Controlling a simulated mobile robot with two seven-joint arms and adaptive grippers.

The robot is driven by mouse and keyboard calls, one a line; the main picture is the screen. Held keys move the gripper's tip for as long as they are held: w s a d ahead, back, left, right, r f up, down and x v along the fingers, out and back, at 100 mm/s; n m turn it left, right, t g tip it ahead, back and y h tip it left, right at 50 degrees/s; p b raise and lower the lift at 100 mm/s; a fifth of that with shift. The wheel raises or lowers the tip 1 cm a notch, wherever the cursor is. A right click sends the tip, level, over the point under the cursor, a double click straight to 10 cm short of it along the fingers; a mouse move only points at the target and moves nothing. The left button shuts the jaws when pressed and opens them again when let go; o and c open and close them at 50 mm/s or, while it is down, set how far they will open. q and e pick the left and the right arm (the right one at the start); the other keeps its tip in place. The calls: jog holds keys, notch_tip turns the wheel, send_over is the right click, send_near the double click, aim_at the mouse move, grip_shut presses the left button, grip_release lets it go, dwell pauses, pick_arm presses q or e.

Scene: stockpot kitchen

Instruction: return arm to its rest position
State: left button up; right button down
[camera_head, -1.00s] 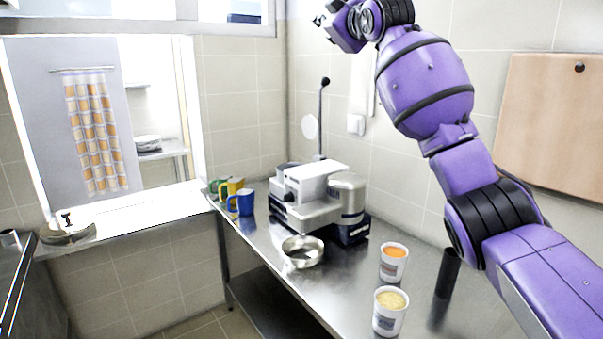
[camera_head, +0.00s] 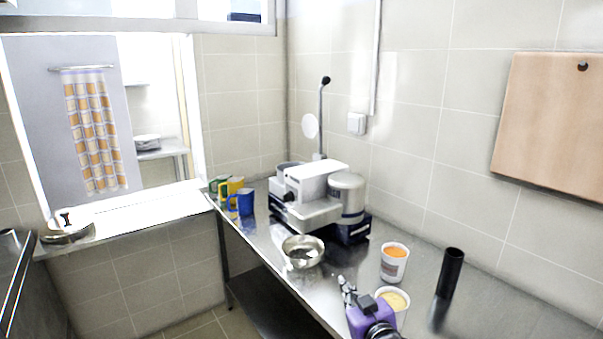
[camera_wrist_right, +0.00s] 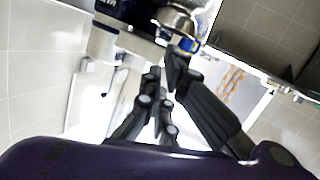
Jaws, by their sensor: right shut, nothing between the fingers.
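My left gripper is not in view.
A tub with yellow contents (camera_head: 394,298) is partly hidden behind my wrist. A tub with orange contents (camera_head: 394,265), a black cylinder (camera_head: 451,272), a metal bowl (camera_head: 302,251), a white machine (camera_head: 318,200) and several mugs (camera_head: 243,203) stand on the counter.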

jog(key=s+d+f+m+g+h, duration=0.1)
jog(key=s+d+f+g, duration=0.1)
jog(key=s+f, duration=0.7)
jog(key=s+d+f+m+g+h, duration=0.1)
jog(key=s+f, duration=0.8)
jog(key=s, duration=0.9)
jog(key=s+d+f+m+g+h, duration=0.1)
jog(key=s+d+f+m+g, duration=0.1)
jog(key=s+f, duration=0.8)
jog(key=s+d+g, duration=0.1)
jog(key=s+d, duration=0.1)
jog(key=s, duration=0.1)
jog(key=shift+s+m, duration=0.25)
jog(key=shift+m, duration=0.05)
jog(key=shift+w+d, duration=0.1)
jog(key=shift+w, duration=0.05)
